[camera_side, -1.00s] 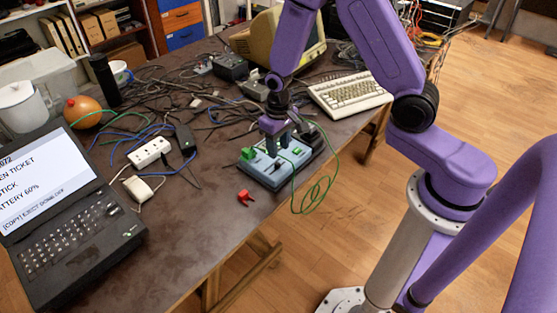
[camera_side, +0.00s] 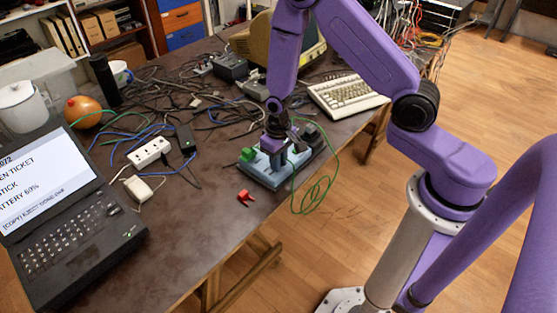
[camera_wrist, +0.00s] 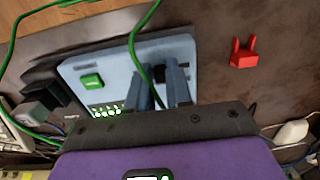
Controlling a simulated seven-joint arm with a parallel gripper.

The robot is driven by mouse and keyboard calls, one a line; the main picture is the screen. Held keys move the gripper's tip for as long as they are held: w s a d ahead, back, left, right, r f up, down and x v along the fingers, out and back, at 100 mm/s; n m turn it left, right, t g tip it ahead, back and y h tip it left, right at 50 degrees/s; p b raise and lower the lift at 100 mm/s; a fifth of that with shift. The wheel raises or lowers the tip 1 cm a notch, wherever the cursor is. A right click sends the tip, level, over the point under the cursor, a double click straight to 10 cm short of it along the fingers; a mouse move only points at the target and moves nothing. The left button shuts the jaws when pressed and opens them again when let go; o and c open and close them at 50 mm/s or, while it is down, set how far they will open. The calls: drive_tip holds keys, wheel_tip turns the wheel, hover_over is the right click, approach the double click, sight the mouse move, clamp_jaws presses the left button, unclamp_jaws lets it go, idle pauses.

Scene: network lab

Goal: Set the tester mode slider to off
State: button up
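The tester is a light blue box (camera_side: 262,172) on the dark table, below my gripper in the side view. In the wrist view its blue face (camera_wrist: 118,62) carries a green block (camera_wrist: 92,82) and a row of small green lights (camera_wrist: 106,110). My gripper (camera_wrist: 162,80) is low over the tester, with its two fingers apart. A small dark part (camera_wrist: 158,72) shows between the fingertips. I cannot tell if it is the mode slider or if the fingers touch it. The hand hides part of the tester face.
A green cable (camera_side: 322,192) loops beside the tester and crosses its face in the wrist view. A red clip-like piece (camera_side: 245,197) lies in front. A white power strip (camera_side: 149,152), laptop (camera_side: 80,225) and keyboard (camera_side: 347,94) surround tangled cables.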

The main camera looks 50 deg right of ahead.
sight(271, 175)
clamp_jaws()
drive_tip(key=shift+a, duration=1.55)
drive_tip(key=o, duration=0.6)
unclamp_jaws()
drive_tip(key=shift+c, duration=0.2)
wheel_tip(271, 175, up, 18)
drive_tip(key=shift+f, duration=0.25)
